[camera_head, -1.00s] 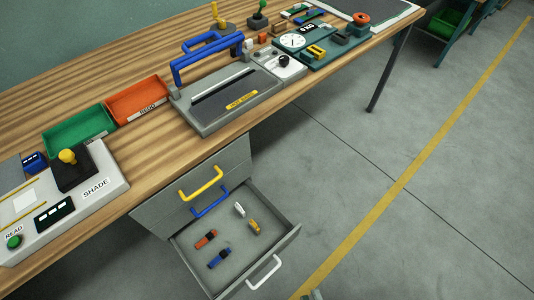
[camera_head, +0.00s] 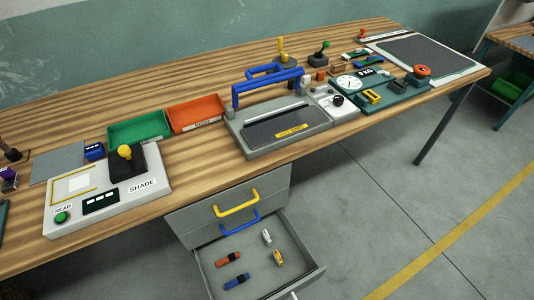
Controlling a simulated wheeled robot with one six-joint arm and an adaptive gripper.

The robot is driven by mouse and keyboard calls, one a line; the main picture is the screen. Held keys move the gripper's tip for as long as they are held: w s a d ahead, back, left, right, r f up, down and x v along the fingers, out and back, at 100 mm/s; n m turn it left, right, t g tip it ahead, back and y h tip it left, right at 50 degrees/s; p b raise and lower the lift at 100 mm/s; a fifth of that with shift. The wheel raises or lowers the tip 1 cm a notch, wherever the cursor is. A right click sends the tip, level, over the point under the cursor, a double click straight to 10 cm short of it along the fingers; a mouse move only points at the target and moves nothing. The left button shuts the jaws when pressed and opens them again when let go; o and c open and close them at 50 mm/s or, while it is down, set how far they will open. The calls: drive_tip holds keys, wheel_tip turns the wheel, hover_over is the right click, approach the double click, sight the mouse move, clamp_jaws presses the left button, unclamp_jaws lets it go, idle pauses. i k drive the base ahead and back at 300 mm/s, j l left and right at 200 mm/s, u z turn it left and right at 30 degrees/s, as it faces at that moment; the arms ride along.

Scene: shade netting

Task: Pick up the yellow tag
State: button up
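A small yellow piece with a dark part, which looks like the yellow tag (camera_head: 279,257), lies in the open lower drawer (camera_head: 311,272). A white piece (camera_head: 267,237) lies just behind it. A red piece (camera_head: 228,258) and a blue piece (camera_head: 237,281), each with a dark part, lie to its left. Another yellow block-like piece (camera_head: 373,97) sits on the teal scale board on the bench. My gripper does not show in this view.
The wooden bench (camera_head: 200,158) stands above the drawers. It carries the SHADE device (camera_head: 143,188), a green tray (camera_head: 139,128), a red tray (camera_head: 196,114), a blue-handled grey press (camera_head: 268,147) and a teal board (camera_head: 413,99). Floor is clear to the right.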

sight(277, 256)
drive_tip(key=k+l+u, duration=0.15)
drive_tip(key=k+u, duration=0.15)
drive_tip(key=k, duration=0.3)
drive_tip(key=k+u, duration=0.3)
drive_tip(key=k, duration=0.25)
drive_tip(key=i+l, duration=0.15)
drive_tip(key=i, duration=0.65)
drive_tip(key=i+l+z, duration=0.1)
drive_tip(key=i, duration=0.7)
